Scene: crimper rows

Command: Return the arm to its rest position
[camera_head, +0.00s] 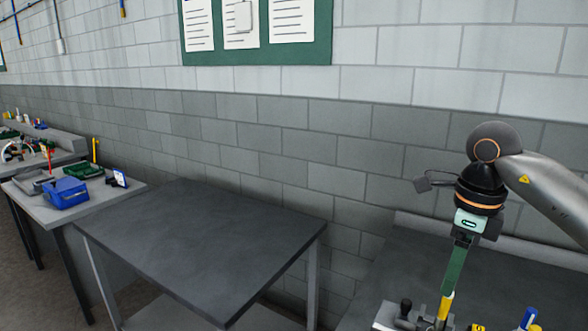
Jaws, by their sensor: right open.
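My right arm comes in from the right edge, and its gripper (463,238) points down over the right workbench. It is open. A green and yellow upright handle (453,272) stands directly below it, with its top at the fingers. I cannot tell whether the handle's top lies between the fingers or just behind them. The handle rises from a grey metal tool (397,316) with a black knob, cut off by the bottom edge. My left gripper is not in view.
The right workbench (400,262) also holds a blue and white item (528,318) and a yellow piece (477,327). A bare dark table (200,240) stands in the middle. A left table holds a blue bin (66,193) and a green tray (84,171). A block wall closes the back.

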